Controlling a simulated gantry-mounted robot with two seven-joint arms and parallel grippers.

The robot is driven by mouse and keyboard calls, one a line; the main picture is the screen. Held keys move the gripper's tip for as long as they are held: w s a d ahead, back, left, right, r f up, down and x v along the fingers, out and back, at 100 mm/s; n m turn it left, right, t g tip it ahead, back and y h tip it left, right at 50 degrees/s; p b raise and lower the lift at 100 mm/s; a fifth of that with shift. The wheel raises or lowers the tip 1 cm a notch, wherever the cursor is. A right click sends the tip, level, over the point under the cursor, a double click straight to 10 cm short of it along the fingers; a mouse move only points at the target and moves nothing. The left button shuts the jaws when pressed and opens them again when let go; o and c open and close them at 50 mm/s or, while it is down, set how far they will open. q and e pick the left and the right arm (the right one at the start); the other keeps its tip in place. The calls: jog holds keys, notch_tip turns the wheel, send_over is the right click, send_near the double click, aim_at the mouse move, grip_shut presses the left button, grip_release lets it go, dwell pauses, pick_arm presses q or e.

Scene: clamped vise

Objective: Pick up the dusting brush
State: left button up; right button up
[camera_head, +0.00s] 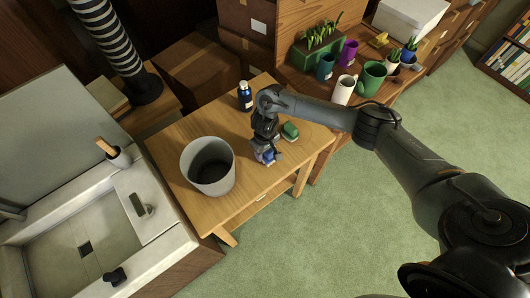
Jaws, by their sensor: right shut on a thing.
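My right gripper (266,152) is low over the wooden table, to the right of the grey bin. It is shut on a small blue and pale thing (268,157), mostly hidden by the fingers. This may be the dusting brush, but it is too small and covered to be sure. I cannot tell whether it touches the tabletop. A small green block-like thing (290,131) lies just right of the gripper. My left gripper is not in view.
The open grey bin (225,182) and a dark blue bottle (245,96) stand on the wooden table (237,209). A sink counter (150,233) is at left, with a wooden-handled thing (107,147). Mugs, including a white one (343,90), stand behind.

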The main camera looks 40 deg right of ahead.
jog(key=shift+r, duration=0.1)
jog(key=shift+r, duration=0.45)
jog(key=r, duration=0.2)
jog(key=r+p, duration=0.1)
jog(key=shift+s+d+r, duration=0.2)
jog(key=shift+d+r, duration=0.15)
jog(key=s+d+r+p, duration=0.1)
jog(key=s+d+r, duration=0.5)
jog(key=s+d, duration=0.1)
jog(key=shift+s+d+r, duration=0.15)
jog(key=shift+s+d, duration=0.2)
